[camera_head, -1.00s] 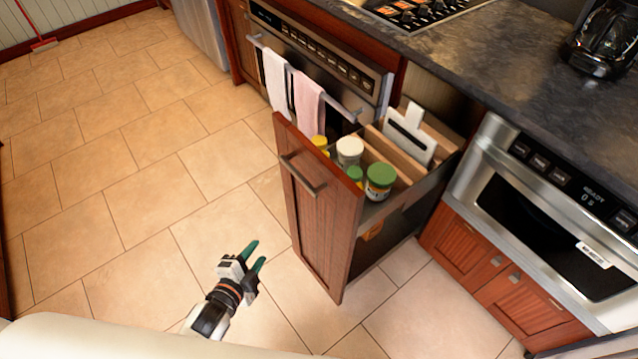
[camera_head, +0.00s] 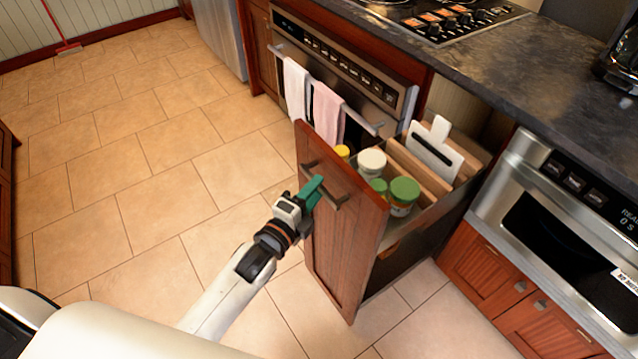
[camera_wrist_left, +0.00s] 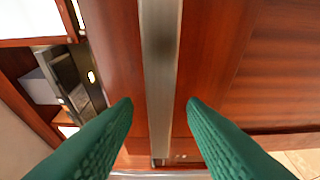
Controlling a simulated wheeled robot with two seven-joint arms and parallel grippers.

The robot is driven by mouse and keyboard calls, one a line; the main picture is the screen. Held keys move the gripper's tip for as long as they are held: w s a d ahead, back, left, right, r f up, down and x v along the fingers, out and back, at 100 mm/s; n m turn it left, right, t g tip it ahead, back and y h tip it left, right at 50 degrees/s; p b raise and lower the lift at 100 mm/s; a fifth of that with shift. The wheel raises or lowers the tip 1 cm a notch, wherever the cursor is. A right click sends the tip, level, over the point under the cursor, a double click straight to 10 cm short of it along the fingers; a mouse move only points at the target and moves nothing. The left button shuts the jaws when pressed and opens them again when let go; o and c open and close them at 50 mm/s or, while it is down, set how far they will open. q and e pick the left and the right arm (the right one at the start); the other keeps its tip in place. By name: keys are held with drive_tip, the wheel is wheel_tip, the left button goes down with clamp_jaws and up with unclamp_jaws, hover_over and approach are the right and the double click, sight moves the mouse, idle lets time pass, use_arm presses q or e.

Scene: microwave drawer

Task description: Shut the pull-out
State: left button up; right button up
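The pull-out (camera_head: 343,232) is a tall wooden drawer front standing well out from the counter in the head view. Jars, wooden dividers and a white board show inside it. Its metal bar handle (camera_head: 325,184) is on the upper front and also crosses the left wrist view (camera_wrist_left: 160,75). My left gripper (camera_head: 314,191) is at the drawer front by the handle. In the left wrist view its green fingers (camera_wrist_left: 160,115) are spread, one on each side of the handle bar, with gaps showing. My right gripper is not in view.
An oven with towels (camera_head: 326,112) on its bar stands left of the pull-out. A microwave (camera_head: 560,225) is built in to the right, above wooden cabinet doors. The dark countertop (camera_head: 470,75) runs above. Open tiled floor (camera_head: 150,200) lies to the left.

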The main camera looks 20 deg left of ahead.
use_arm(q)
drive_tip(key=shift+x, duration=1.15)
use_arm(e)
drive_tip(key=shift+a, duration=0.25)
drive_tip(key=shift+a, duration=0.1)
use_arm(q)
clamp_jaws()
